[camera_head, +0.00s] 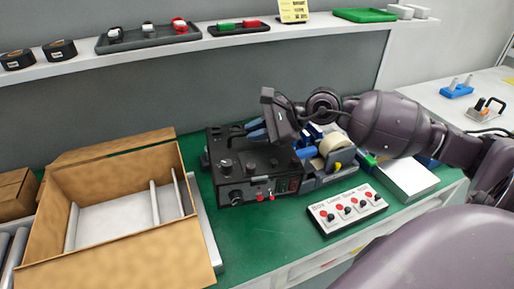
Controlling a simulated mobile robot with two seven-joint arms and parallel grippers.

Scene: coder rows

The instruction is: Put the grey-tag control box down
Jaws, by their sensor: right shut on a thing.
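A black control box (234,171) with knobs on top and red and dark fittings on its front is over the green mat (246,238), right of the cardboard carton. It looks level; I cannot tell whether its underside touches the mat. A grey tag is not clear at this size. My right gripper (257,131) reaches in from the right, with blue fingertips at the box's far top edge, shut on the box. The exact grip is partly hidden by the gripper body. My left gripper is not in view.
An open cardboard carton (165,247) with white dividers stands left. A tape dispenser (334,145) is close on the box's right. A white panel with red and black buttons (347,222) lies in front right. A shelf (208,43) with trays runs behind. Bare mat lies in front of the box.

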